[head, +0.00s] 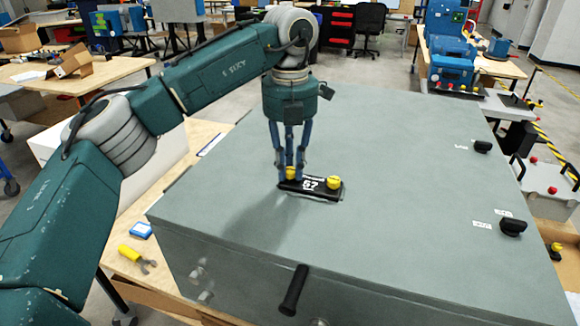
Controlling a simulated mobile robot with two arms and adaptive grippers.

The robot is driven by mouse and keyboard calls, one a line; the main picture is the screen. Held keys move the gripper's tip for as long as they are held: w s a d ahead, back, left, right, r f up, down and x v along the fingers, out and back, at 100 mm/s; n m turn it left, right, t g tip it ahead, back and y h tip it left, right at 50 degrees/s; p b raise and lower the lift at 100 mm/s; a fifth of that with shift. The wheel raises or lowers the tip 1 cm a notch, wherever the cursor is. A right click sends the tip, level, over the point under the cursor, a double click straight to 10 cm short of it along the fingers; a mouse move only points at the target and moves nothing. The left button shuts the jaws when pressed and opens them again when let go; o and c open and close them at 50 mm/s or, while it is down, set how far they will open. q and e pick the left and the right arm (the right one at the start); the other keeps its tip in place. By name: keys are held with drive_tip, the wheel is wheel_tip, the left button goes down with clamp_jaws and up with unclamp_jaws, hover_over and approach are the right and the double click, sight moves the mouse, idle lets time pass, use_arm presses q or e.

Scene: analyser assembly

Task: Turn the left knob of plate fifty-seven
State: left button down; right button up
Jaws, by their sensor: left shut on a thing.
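Plate fifty-seven (311,188) is a small black plate with a white "57" on the flat top of the large grey cabinet (400,170). It has two yellow knobs. The left knob (291,172) is at the plate's left end, partly hidden by my gripper's fingers. The right knob (334,182) stands free at the other end. My left gripper (291,170) points straight down from above, its fingers shut around the left knob. My right gripper is not in view.
Black knobs (513,227) with small labels sit along the cabinet top's right side. A black handle (294,290) sticks out at the front edge. The cabinet top around the plate is clear.

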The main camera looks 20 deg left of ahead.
use_arm(q)
drive_tip(key=n, duration=0.3)
drive_tip(key=shift+f+n+b, duration=0.15)
drive_tip(key=shift+n+b, duration=0.15)
drive_tip(key=shift+b, duration=0.05)
drive_tip(key=n+b, duration=0.1)
drive_tip(key=n, duration=0.2)
drive_tip(key=shift+n, duration=0.3)
drive_tip(key=n+b, duration=0.1)
drive_tip(key=n, duration=0.5)
drive_tip(key=shift+s+f+b, duration=0.1)
drive_tip(key=shift+b, duration=0.2)
drive_tip(key=n+b, duration=0.1)
drive_tip(key=n, duration=0.3)
drive_tip(key=n+b, duration=0.1)
drive_tip(key=n, duration=0.2)
drive_tip(key=shift+f+n+b, duration=0.1)
drive_tip(key=shift+n+b, duration=0.2)
drive_tip(key=n+b, duration=0.1)
drive_tip(key=n, duration=0.3)
drive_tip(key=shift+b, duration=0.3)
drive_tip(key=shift+n, duration=0.9)
drive_tip(key=shift+b, duration=0.3)
